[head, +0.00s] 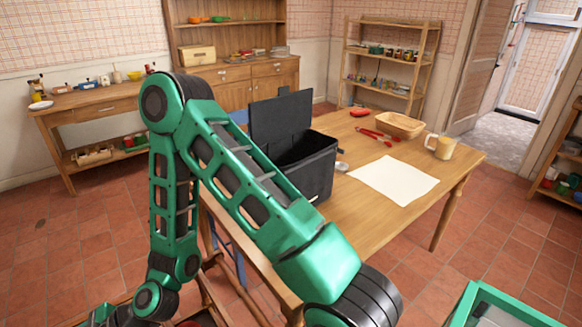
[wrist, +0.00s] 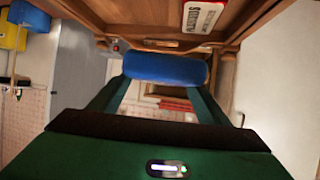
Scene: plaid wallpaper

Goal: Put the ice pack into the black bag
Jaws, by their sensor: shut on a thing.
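The black bag (head: 318,178) stands on the wooden table in the head view, with its lid raised and its top open. My gripper (wrist: 164,84) shows in the wrist view, shut on a rounded blue item, which looks like the ice pack (wrist: 165,67). The ice pack lies crosswise between the two fingertips. In the head view my arm reaches across to the lower right, and the gripper and ice pack are out of that frame. The bag cannot be made out in the wrist view.
On the wooden table (head: 352,218) are a white sheet (head: 393,180), a wicker basket (head: 400,125), red-handled pliers (head: 375,135) and a mug (head: 441,147). A red-and-white item (wrist: 202,18) lies on wood in the wrist view. A green-edged piece (head: 497,307) fills the lower right corner.

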